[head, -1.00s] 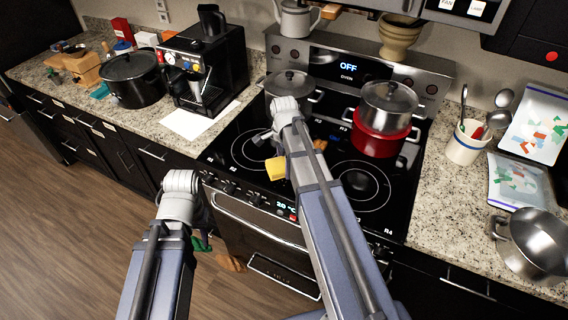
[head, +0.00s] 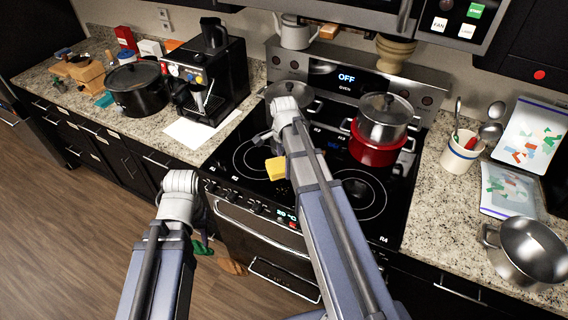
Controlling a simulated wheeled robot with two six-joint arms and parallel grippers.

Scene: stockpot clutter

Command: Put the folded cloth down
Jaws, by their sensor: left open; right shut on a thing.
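The folded cloth appears to be the small yellow piece (head: 276,168) at my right gripper, over the front left part of the black stovetop (head: 315,165). My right gripper (head: 264,139) is grey, partly hidden behind my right arm, and shut on the yellow cloth. I cannot tell whether the cloth touches the glass. My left arm stands in front of the oven at the lower left. Its gripper is hidden behind the arm, and I cannot make out its fingers.
A red pot (head: 375,151) with a steel pot (head: 384,119) on it stands at the back right burner. A lidded pot (head: 291,92) stands at the back left. A white sheet (head: 200,130) lies left of the stove. A steel pot (head: 528,252) sits on the right counter.

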